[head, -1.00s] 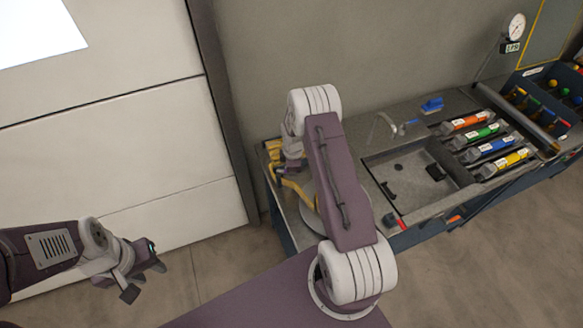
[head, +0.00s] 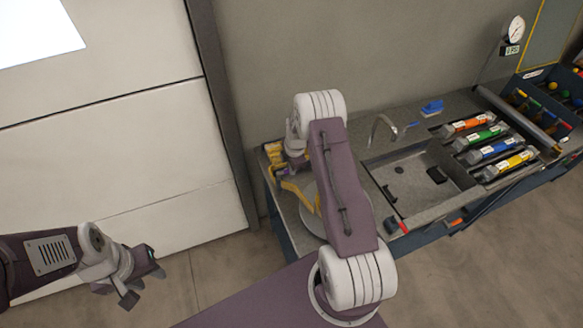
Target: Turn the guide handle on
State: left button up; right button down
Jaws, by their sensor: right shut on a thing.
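A yellow handle-like part (head: 297,193) stands at the left end of the workbench. I take it for the guide handle, but my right arm covers much of it. My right gripper (head: 285,167) is at its upper end, shut on the yellow part; the fingertips are mostly hidden. My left gripper (head: 146,283) is open and empty at lower left, over the floor and well away from the bench.
The bench (head: 375,152) has a sunken basin (head: 420,180), a curved tap (head: 382,128), a blue brush (head: 432,106) and colour-banded tubes (head: 490,148). A dial gauge (head: 513,30) stands behind. Open floor (head: 450,290) lies in front.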

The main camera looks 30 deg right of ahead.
jog(key=shift+w+d+r, duration=0.1)
jog(key=shift+w+r, duration=0.05)
jog(key=shift+w, duration=0.05)
jog(key=c, duration=1.4)
grip_release()
jog(key=shift+s, duration=0.15)
jog(key=shift+r+b, duration=0.3)
jog(key=shift+r, duration=0.1)
jog(key=r, duration=0.2)
jog(key=s+r+b, duration=0.1)
jog(key=r, duration=0.2)
jog(key=r+b, duration=0.1)
jog(key=r, duration=0.2)
jog(key=shift+s, duration=0.4)
